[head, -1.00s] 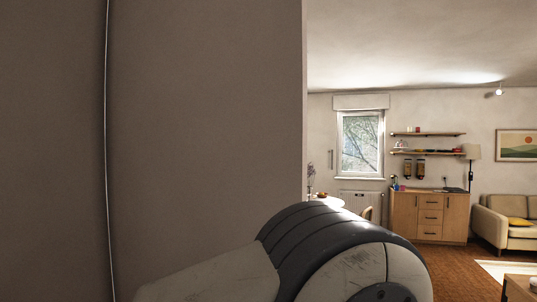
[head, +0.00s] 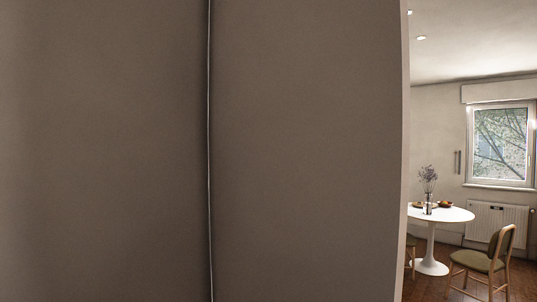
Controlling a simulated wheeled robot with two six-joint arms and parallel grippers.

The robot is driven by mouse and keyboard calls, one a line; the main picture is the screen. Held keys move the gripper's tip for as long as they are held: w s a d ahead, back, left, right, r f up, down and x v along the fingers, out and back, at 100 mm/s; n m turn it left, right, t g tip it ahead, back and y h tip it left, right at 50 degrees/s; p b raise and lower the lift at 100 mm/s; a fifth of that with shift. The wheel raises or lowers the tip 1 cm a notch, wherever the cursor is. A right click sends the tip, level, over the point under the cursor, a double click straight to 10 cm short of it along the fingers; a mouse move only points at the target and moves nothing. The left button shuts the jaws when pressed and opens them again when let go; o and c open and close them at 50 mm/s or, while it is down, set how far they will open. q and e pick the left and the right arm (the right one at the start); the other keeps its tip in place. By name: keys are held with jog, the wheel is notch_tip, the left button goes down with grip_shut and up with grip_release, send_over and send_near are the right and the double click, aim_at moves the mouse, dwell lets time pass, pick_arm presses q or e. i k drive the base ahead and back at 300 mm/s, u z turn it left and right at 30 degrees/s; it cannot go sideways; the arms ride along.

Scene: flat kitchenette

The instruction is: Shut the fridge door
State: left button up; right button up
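No fridge or fridge door can be made out for sure in the head view. A large plain grey-brown surface (head: 305,150) fills the left and middle of the view, very close. A thin pale cable or seam line runs down it from top to bottom. I cannot tell whether this surface is a wall or a panel. Neither of my grippers shows.
Past the surface's right edge a room opens up. A round white table (head: 455,214) with a vase of flowers (head: 428,182) stands there, with a wooden chair (head: 487,262) beside it. A window (head: 500,143) and a radiator (head: 497,222) are behind.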

aim_at(310, 102)
jog(key=u, duration=2.7)
jog(key=i, duration=0.45)
jog(key=z, duration=3.05)
